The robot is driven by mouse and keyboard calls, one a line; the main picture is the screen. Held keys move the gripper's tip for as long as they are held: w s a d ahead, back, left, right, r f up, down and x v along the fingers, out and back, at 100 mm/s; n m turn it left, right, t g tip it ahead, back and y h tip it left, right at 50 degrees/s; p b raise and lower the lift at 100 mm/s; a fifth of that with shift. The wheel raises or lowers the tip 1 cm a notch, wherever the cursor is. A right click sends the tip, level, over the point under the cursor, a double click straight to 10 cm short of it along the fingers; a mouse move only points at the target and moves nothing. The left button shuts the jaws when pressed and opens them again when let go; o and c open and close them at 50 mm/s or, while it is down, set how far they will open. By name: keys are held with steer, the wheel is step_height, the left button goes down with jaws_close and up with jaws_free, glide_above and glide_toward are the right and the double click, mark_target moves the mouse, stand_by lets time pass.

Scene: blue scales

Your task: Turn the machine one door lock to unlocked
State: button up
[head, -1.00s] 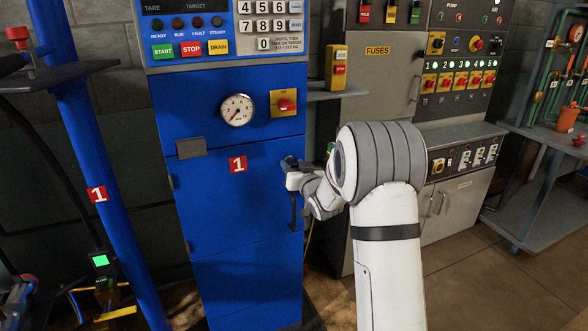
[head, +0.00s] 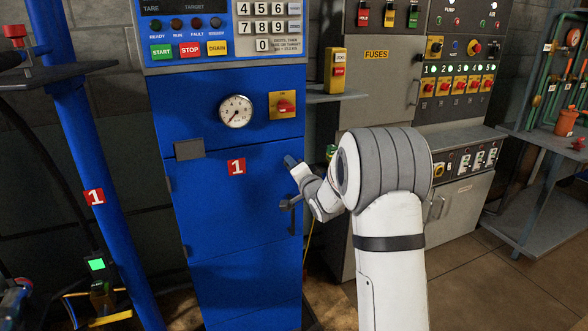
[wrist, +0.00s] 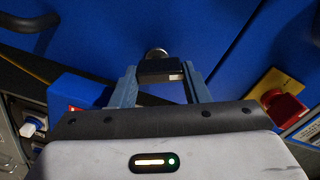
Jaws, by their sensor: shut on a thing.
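The machine one door lock shows in the wrist view as a dark knob (wrist: 160,72) with a round silver collar against the blue door. My gripper (wrist: 160,84) has a finger on each side of the knob and is shut on it. In the head view my gripper (head: 290,163) is at the right edge of the blue door (head: 225,215), right of the red number 1 label (head: 236,167). The lock is hidden there behind my gripper, so its marking cannot be read.
A dark door handle (head: 291,204) is just below my gripper. A red rotary switch (head: 285,104) on a yellow plate and a round gauge (head: 236,111) are above. A grey fuse cabinet (head: 376,85) stands to the right. A blue post (head: 90,180) stands left.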

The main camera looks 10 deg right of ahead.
steer(key=m+p, duration=0.1)
steer(key=m, duration=0.4)
steer(key=shift+d+m, duration=0.1)
steer(key=shift+m, duration=0.2)
stand_by(0.4)
steer(key=o, duration=1)
steer(key=s, duration=0.2)
steer(key=s+d, duration=0.1)
steer(key=s, duration=0.4)
steer(key=shift+s+d+f, duration=0.1)
steer(key=shift+s+d, duration=0.15)
steer(key=shift+s, duration=0.05)
